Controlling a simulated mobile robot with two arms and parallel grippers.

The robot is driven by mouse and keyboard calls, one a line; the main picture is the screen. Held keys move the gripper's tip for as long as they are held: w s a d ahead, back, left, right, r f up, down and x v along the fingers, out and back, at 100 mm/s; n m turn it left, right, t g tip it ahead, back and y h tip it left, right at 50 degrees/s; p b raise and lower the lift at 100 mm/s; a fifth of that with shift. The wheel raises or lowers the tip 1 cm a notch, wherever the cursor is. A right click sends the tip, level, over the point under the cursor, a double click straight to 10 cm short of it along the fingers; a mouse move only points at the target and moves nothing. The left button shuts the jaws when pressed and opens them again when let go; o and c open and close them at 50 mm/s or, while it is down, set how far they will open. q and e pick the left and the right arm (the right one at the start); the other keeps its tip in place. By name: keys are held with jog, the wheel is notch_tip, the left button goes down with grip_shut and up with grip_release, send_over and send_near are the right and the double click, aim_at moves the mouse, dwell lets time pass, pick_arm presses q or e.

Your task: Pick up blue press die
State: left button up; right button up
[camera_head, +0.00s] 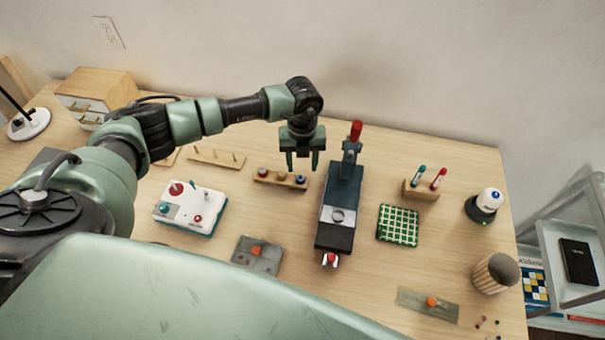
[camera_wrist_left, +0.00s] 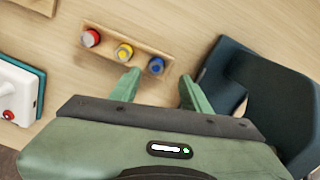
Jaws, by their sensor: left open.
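The blue press die (camera_head: 300,179) sits at the right end of a small wooden holder (camera_head: 268,180). In the left wrist view the blue die (camera_wrist_left: 156,66) stands beside a yellow die (camera_wrist_left: 124,52) and a red die (camera_wrist_left: 91,38) in the wooden strip (camera_wrist_left: 107,40). My left gripper (camera_head: 302,166) points down above the right end of the holder, its fingers apart and empty. In the wrist view the fingertips of the left gripper (camera_wrist_left: 160,76) lie to either side of the blue die. My right gripper is not in view.
A dark blue press with a red handle (camera_head: 343,190) stands close to the right of the gripper and also shows in the wrist view (camera_wrist_left: 270,90). A white control box (camera_head: 190,207) is to the left. A green grid mat (camera_head: 398,225) lies right of the press.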

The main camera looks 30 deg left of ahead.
aim_at(300, 178)
pick_arm(q)
jog(key=f, duration=0.1)
jog(key=f+p, duration=0.1)
jog(key=f, duration=0.2)
jog(key=shift+s+a+f+p, duration=0.2)
jog(key=shift+s+f+p, duration=0.05)
jog(key=shift+f+p, duration=0.1)
jog(key=shift+f, duration=0.3)
grip_shut()
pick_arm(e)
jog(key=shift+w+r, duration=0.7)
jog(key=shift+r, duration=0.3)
pick_arm(q)
jog(key=shift+r, duration=0.1)
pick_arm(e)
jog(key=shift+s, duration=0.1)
